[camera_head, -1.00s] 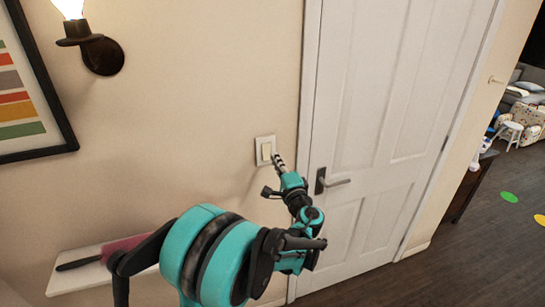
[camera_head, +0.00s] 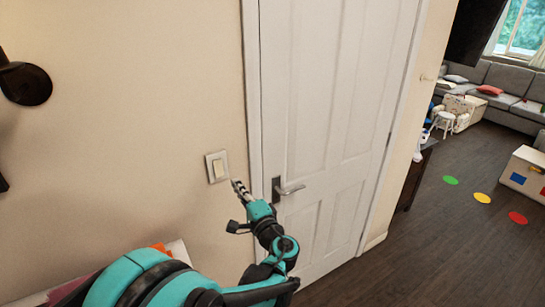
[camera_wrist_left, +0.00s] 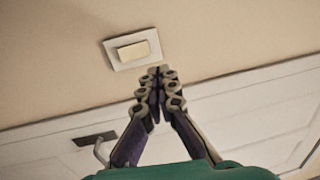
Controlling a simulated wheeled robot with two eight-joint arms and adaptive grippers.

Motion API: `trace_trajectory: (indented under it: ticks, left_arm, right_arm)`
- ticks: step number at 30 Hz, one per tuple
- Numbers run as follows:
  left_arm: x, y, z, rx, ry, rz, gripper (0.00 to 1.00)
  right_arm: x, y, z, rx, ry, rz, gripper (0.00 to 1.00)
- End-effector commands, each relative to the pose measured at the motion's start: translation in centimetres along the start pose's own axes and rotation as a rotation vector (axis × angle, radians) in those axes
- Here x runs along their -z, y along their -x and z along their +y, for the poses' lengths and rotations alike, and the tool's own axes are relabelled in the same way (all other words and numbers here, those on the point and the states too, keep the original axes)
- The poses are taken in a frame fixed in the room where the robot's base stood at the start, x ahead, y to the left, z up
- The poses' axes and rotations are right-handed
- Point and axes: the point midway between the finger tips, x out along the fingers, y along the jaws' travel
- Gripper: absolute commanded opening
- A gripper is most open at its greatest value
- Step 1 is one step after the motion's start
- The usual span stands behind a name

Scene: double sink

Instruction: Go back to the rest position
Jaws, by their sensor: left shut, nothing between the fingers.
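My left gripper (camera_head: 237,186) is shut and empty, in front of the wall just right of and below a light switch (camera_head: 217,167). In the left wrist view its closed fingers (camera_wrist_left: 158,72) point toward the wall, with the switch (camera_wrist_left: 132,50) just beyond and left of the tips. A small gap seems to lie between the fingertips and the switch. My left arm comes up from the bottom of the head view. My right gripper is not in view.
A white door (camera_head: 325,120) with a lever handle (camera_head: 290,190) stands right of the gripper. A shelf edge (camera_head: 180,252) is low at left. Open dark floor (camera_head: 430,250) lies right, with coloured dots, a white chest (camera_head: 525,172) and a grey sofa (camera_head: 490,90) beyond.

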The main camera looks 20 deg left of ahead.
Motion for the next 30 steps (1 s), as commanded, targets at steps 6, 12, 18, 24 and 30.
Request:
trace_trajectory:
  ticks: [6,12,18,24,30]
  left_arm:
    - [-1.2,0.3,1.2,-0.072,0.042,-0.011,0.0]
    - [-5.8,3.9,7.2,-0.413,0.253,-0.053,0.0]
    - [-8.7,12.4,14.0,-0.824,0.544,-0.093,0.0]
    - [-9.0,21.5,17.8,-1.158,0.813,-0.117,0.0]
    - [-8.4,26.2,18.7,-1.321,0.956,-0.123,0.0]
  right_arm:
    - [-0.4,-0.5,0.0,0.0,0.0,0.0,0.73]
    - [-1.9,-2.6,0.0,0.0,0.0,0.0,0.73]
    - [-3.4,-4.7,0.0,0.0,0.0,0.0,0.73]
    - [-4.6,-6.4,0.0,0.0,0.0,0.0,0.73]
    - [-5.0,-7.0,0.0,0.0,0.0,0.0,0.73]
